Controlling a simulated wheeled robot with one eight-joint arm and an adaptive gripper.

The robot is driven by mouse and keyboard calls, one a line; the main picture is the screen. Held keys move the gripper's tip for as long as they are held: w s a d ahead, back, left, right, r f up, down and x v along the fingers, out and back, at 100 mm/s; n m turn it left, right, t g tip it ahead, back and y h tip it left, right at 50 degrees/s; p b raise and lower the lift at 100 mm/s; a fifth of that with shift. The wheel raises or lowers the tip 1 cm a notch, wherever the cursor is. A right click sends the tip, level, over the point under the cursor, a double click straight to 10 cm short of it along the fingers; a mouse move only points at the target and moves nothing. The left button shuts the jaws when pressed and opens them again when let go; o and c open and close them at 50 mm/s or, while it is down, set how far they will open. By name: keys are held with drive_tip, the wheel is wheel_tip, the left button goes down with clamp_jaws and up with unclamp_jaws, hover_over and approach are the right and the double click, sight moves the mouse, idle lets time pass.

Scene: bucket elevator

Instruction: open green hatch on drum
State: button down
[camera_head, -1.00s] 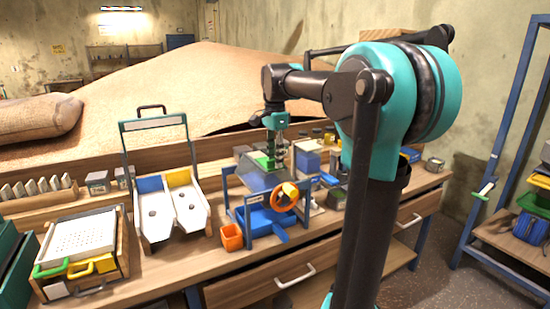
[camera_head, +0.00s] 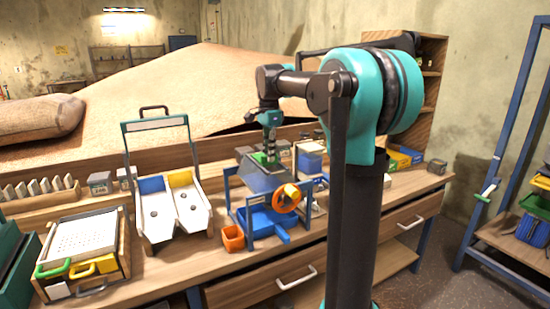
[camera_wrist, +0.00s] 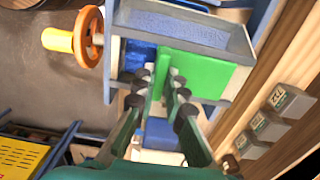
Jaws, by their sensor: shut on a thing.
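The drum (camera_head: 262,180) is a grey body in a blue frame on the workbench, with an orange hand wheel (camera_head: 286,198) on its front right. The green hatch (camera_head: 258,158) is on top of the drum, partly hidden by my gripper. In the wrist view the hatch (camera_wrist: 205,75) is a flat green panel with a narrow raised green part between my fingertips. A blue area shows beside the panel's left edge. My gripper (camera_wrist: 163,80) points down at the hatch and is shut on that raised part. The gripper also shows in the head view (camera_head: 271,160).
A blue tray (camera_head: 262,222) sits under the drum, with an orange cup (camera_head: 232,238) to its left. A two-channel chute (camera_head: 172,205) stands further left. Small grey boxes (camera_wrist: 268,124) lie beside the drum. A shelf rack (camera_head: 500,190) stands at the right.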

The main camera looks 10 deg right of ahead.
drive_tip(key=shift+w+a, duration=0.25)
drive_tip(key=shift+w, duration=0.5)
drive_tip(key=shift+w+a, duration=0.2)
drive_tip(key=shift+w, duration=0.5)
drive_tip(key=c, duration=1.6)
unclamp_jaws()
drive_tip(key=shift+o, duration=0.2)
wheel_tip(320, 180, up, 12)
